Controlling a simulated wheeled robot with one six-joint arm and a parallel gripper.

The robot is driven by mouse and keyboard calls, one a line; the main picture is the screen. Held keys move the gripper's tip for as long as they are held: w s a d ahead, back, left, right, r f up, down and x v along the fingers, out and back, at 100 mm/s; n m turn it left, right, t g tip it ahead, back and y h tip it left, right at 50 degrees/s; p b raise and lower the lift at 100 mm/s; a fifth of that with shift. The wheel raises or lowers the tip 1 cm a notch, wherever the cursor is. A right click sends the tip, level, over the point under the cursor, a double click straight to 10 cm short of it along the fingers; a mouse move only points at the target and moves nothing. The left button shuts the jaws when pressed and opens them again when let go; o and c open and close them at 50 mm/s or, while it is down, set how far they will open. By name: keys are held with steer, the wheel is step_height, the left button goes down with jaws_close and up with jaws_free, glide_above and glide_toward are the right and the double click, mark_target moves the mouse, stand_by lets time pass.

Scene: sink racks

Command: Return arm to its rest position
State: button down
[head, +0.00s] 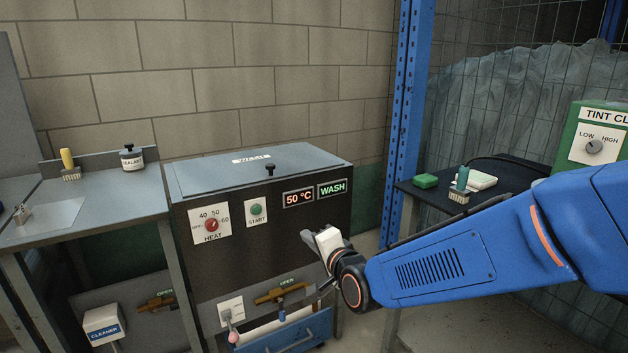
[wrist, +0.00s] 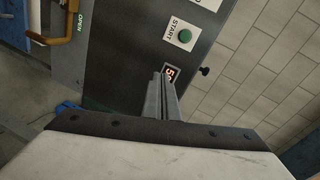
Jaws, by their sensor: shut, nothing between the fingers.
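My blue arm reaches in from the right in the head view, with my gripper (head: 318,238) in front of the right part of the washer (head: 260,262). In the wrist view my gripper (wrist: 163,80) has its two grey fingers pressed together with nothing between them. The fingers point towards the washer's dark front and overlap part of the temperature display (wrist: 169,73). In the head view the display (head: 298,198) reads 50 °C, and the panel (head: 332,189) beside it reads WASH. The washer's lid (head: 258,170) is down.
A grey bench (head: 105,205) at left holds a yellow-handled brush (head: 68,164) and a sealant pot (head: 131,159). A blue tray (head: 290,334) sits low at the washer, below a valve handle (head: 280,291). A blue post (head: 407,100) and dark shelf (head: 425,193) stand at right.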

steer(key=s+d+f+n+g+h, duration=0.1)
steer(key=s+d+n+g+h, duration=0.1)
steer(key=s+d, duration=0.35)
steer(key=s+d+n+g+h, duration=0.1)
steer(key=s+d+n, duration=0.1)
steer(key=d, duration=0.6)
steer(key=s+d+f+n+g+h, duration=0.1)
steer(key=s+d+g+h, duration=0.15)
steer(key=d, duration=0.45)
steer(key=s+d+f+n+g+h, duration=0.1)
steer(key=s+d+n+g, duration=0.1)
steer(key=s+d, duration=0.3)
steer(key=s+d+f+n+g+h, duration=0.1)
steer(key=s+d, duration=0.5)
steer(key=s, duration=0.8)
steer(key=shift+s+d+f+n+g, duration=0.15)
steer(key=shift+n+g, duration=0.2)
steer(key=shift+n, duration=0.35)
stand_by(1.0)
